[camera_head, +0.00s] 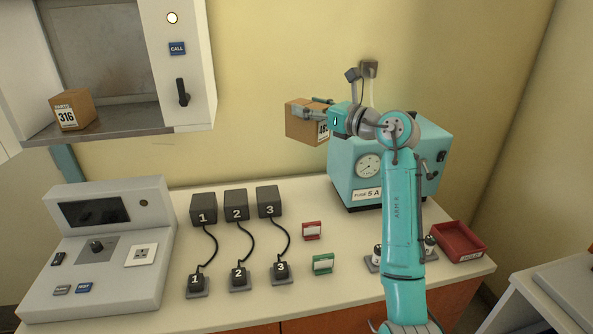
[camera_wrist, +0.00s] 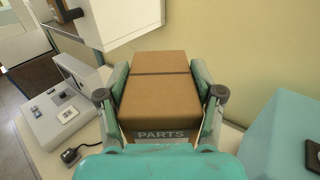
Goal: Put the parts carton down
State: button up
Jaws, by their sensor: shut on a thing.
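The parts carton (camera_head: 303,124) is a brown cardboard box with a white label whose number is partly covered, seemingly starting with 48. My gripper (camera_head: 322,112) is shut on it and holds it in the air above the back of the bench, left of the teal box. In the wrist view the carton (camera_wrist: 158,88) sits between the two fingers of my gripper (camera_wrist: 160,92), with its PARTS label facing the camera. A second carton (camera_head: 72,110), marked PARTS 316, stands in the open wall hatch (camera_head: 110,128) at the upper left.
The teal fuse box (camera_head: 350,190) with a gauge stands right of the held carton. Black blocks numbered 1 to 3 (camera_head: 235,204) with cabled plugs, a red holder (camera_head: 312,231), a green holder (camera_head: 323,264) and a red tray (camera_head: 460,240) occupy the bench (camera_head: 225,308). A grey console (camera_head: 100,250) stands left.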

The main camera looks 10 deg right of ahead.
jog(key=w+f+m+h, duration=0.1)
jog(key=w+f, duration=0.3)
jog(key=f, duration=0.4)
jog(key=w+f+m+t+h, duration=0.1)
jog(key=w+f, duration=0.4)
jog(key=f, duration=0.3)
jog(key=w+d+f+t+h, duration=0.1)
jog(key=w+f, duration=0.3)
jog(key=f, duration=0.5)
jog(key=shift+w+m+h, duration=0.25)
jog(key=shift+m+h, duration=0.15)
jog(key=shift+d+f, duration=0.15)
jog(key=shift+f, duration=3.35)
jog(key=shift+f, duration=0.55)
jog(key=o, duration=1.4)
